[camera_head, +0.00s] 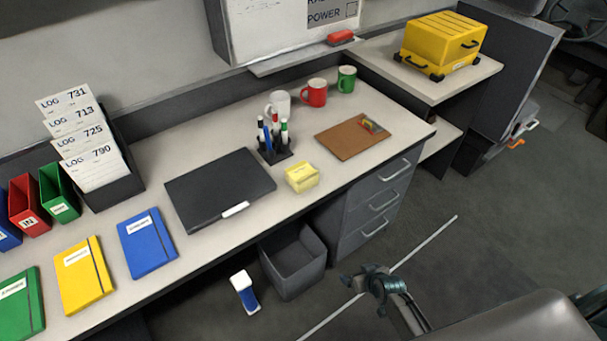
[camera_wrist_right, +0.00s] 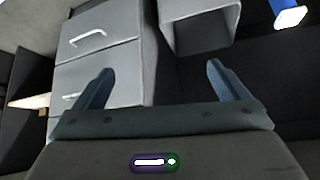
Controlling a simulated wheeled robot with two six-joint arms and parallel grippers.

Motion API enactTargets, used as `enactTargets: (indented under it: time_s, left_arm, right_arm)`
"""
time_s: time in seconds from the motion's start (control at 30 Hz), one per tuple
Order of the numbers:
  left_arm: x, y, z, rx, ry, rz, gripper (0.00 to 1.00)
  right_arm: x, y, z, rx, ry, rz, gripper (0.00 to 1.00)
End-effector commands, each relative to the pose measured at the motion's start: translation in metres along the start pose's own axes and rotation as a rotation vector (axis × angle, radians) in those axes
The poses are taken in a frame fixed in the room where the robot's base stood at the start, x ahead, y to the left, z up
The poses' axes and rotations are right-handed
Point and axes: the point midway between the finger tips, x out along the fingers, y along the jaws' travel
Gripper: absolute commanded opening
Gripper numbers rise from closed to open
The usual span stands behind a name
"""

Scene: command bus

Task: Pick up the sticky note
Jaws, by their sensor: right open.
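The yellow sticky note pad (camera_head: 302,177) lies on the desk near its front edge, between the black closed laptop-like case and the brown clipboard. My right gripper (camera_head: 366,283) is low in front of the desk, over the floor, apart from the pad. In the right wrist view its two fingers (camera_wrist_right: 158,85) are spread wide with nothing between them, facing the drawers and the bin. The sticky note is not in the right wrist view. My left gripper is not in view.
The desk (camera_head: 225,225) holds a black case (camera_head: 215,185), a pen holder (camera_head: 275,152), a clipboard (camera_head: 352,138) and several mugs and notebooks. Drawers (camera_head: 378,205) and a grey bin (camera_head: 293,262) stand below. A blue-and-white object (camera_head: 245,292) lies on the floor.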

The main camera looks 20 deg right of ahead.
Motion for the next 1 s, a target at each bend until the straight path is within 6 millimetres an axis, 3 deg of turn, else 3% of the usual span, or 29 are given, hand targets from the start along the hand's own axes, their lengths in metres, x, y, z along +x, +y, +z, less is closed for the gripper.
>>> enactTargets:
  time_s: [0.03,0.1,0.2,0.33,0.43,0.57,1.0]
  left_arm:
    - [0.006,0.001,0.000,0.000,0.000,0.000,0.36]
    - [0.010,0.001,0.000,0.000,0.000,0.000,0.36]
    - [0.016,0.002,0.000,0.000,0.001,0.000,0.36]
    - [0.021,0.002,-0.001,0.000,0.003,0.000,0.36]
    - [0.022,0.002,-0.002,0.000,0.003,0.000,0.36]
    - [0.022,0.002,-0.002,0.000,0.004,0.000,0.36]
    - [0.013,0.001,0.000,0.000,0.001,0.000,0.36]
  right_arm:
    - [-0.008,-0.004,-0.044,-0.012,0.070,-0.020,0.95]
    - [-0.029,-0.012,-0.104,-0.037,0.163,-0.057,0.95]
    - [-0.069,-0.028,-0.178,-0.080,0.287,-0.114,0.95]
    - [-0.121,-0.048,-0.241,-0.138,0.413,-0.174,0.95]
    - [-0.150,-0.058,-0.268,-0.172,0.473,-0.204,0.95]
    - [-0.164,-0.066,-0.283,-0.191,0.505,-0.221,0.95]
    - [-0.120,-0.080,-0.308,-0.192,0.506,-0.222,0.95]
